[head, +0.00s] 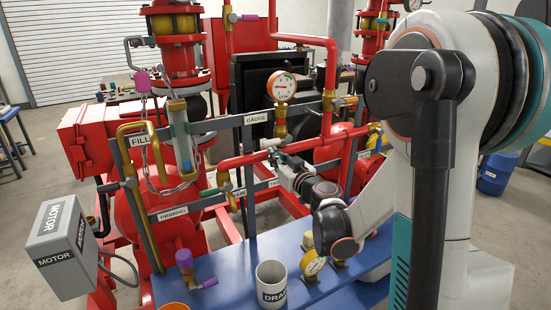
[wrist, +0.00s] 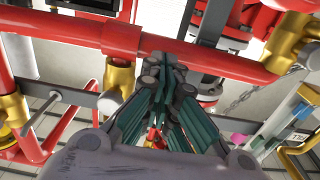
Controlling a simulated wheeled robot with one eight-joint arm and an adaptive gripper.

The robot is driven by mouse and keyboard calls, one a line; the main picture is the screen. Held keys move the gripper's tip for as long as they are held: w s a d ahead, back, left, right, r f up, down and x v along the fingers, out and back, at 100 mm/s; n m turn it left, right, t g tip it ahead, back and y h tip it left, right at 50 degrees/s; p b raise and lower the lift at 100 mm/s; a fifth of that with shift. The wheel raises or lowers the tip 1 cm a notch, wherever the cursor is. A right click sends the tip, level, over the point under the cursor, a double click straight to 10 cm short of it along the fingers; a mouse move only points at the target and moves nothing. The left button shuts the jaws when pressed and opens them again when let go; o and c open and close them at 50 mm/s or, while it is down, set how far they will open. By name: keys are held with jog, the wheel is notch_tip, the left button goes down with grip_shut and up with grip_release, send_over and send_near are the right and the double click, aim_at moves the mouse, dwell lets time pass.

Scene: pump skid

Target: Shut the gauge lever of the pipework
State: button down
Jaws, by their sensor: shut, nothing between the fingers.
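The round gauge (head: 283,86) stands on a brass cock (head: 281,127) above the red pipe, right of the GAUGE label (head: 256,118). A short pale piece (head: 270,142) juts left from the foot of this cock; it looks like the gauge lever, but its shape is too small to tell. My gripper (head: 274,157) is just below it, by the red pipe, with fingers together and empty. In the wrist view my gripper (wrist: 165,75) is in front of the red pipe, beside a brass fitting (wrist: 120,80); the fingers hide what lies behind them. Contact with the lever cannot be told.
A flat steel rail (wrist: 60,96) and the red pipe (wrist: 60,42) run close to my fingers. A brass valve with a green handle (head: 209,192) is to the left. The blue bench (head: 230,270) below carries a white DRAIN cup (head: 272,272) and a small yellow gauge (head: 314,265).

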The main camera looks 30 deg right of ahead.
jog(key=s, duration=0.9)
jog(key=shift+d, duration=0.2)
dwell(0.6)
